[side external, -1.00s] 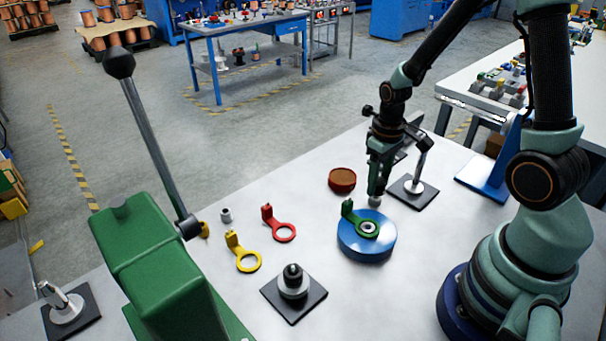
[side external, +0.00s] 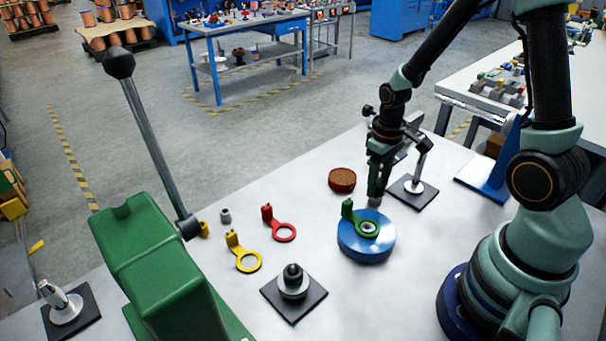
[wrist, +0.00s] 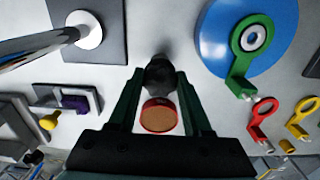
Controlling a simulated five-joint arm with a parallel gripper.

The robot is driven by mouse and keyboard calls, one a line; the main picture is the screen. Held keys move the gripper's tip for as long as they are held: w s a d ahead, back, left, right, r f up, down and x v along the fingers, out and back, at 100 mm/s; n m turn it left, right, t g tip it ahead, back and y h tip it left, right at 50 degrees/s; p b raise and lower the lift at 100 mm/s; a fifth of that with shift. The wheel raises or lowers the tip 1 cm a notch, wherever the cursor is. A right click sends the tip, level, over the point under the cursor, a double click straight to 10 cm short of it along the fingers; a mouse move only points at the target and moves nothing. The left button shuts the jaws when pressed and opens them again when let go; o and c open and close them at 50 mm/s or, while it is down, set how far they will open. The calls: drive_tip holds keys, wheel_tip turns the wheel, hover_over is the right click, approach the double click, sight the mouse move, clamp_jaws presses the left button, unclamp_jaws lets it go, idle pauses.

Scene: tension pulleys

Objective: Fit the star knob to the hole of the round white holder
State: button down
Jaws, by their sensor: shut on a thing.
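My gripper (wrist: 158,85) is shut on the dark star knob (wrist: 159,73), which sits between its fingertips in the wrist view. In the side view my gripper (side external: 377,190) points down, just behind the blue disc. A white round base (side external: 415,187) with a tilted metal rod stands on a black plate to the right.
A blue disc (side external: 366,248) carrying a green ring tab (side external: 367,229) stands close in front. A red-brown round tub (side external: 342,179) is to the left. Red (side external: 284,232) and yellow (side external: 248,261) ring tabs, a black-topped post (side external: 293,283) and a green lever press (side external: 160,265) stand farther left.

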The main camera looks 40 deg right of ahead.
drive_tip(key=shift+f, duration=0.25)
idle(0.4)
drive_tip(key=shift+f, duration=0.55)
drive_tip(key=shift+c, duration=1.3)
unclamp_jaws()
wheel_tip(320, 180, up, 12)
